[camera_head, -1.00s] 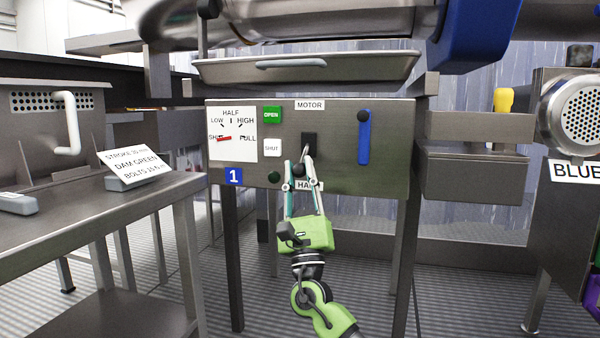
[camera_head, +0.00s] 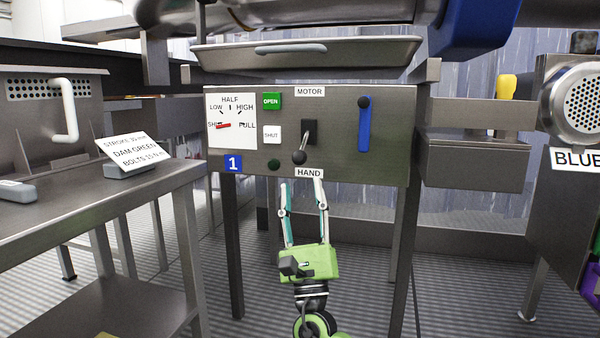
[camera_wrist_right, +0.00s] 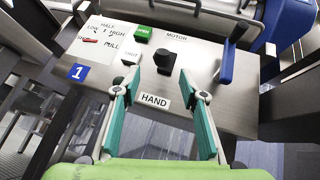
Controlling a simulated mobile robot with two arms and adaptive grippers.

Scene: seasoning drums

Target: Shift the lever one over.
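A small lever with a black knob (camera_head: 299,157) sticks out of a dark slot plate (camera_head: 310,131) on the steel control panel (camera_head: 340,165). The knob hangs low, towards the HAND label (camera_head: 309,173) and away from the MOTOR label (camera_head: 310,91). In the right wrist view the black knob (camera_wrist_right: 164,63) shows just ahead of the fingers. My right gripper (camera_head: 303,186) is open and empty. Its fingertips are below the knob, apart from it, near the panel's lower edge. My left gripper is not in view.
The panel also carries a blue lever (camera_head: 364,130), a green OPEN button (camera_head: 271,101), a white SHUT button (camera_head: 271,134) and a gauge (camera_head: 231,121) with its red needle near SHUT. A steel table (camera_head: 60,215) stands left. A steel tray (camera_head: 305,54) is above.

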